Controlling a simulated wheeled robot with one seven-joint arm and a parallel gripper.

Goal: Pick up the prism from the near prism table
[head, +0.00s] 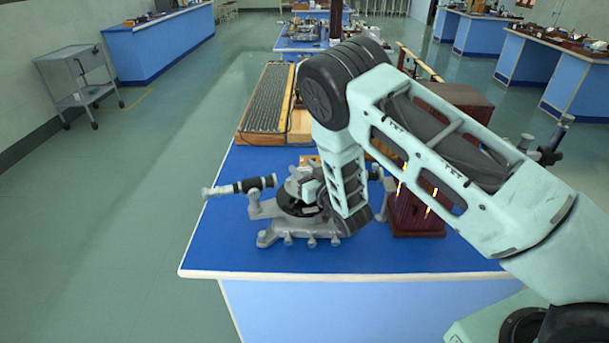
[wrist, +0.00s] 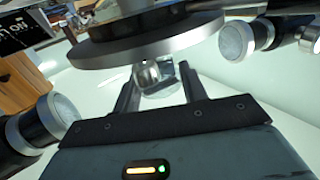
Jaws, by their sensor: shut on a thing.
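The near spectrometer (head: 298,228) stands on the blue bench top, and my arm reaches down over its middle. In the head view my arm hides the prism and my fingertips. In the wrist view my gripper (wrist: 158,83) has its two dark fingers on either side of the small clear prism (wrist: 168,72), shut on it. The round metal disc of the prism table (wrist: 145,45) fills the upper part of that view, close to the prism. I cannot tell whether the prism touches it.
The spectrometer's telescope tube (head: 240,187) sticks out to the left. In the wrist view, dark tubes with glass ends flank my gripper, one at lower left (wrist: 50,118) and one at upper right (wrist: 245,38). A dark wooden box (head: 418,212) stands right of the spectrometer. The bench's front left (head: 215,255) is clear.

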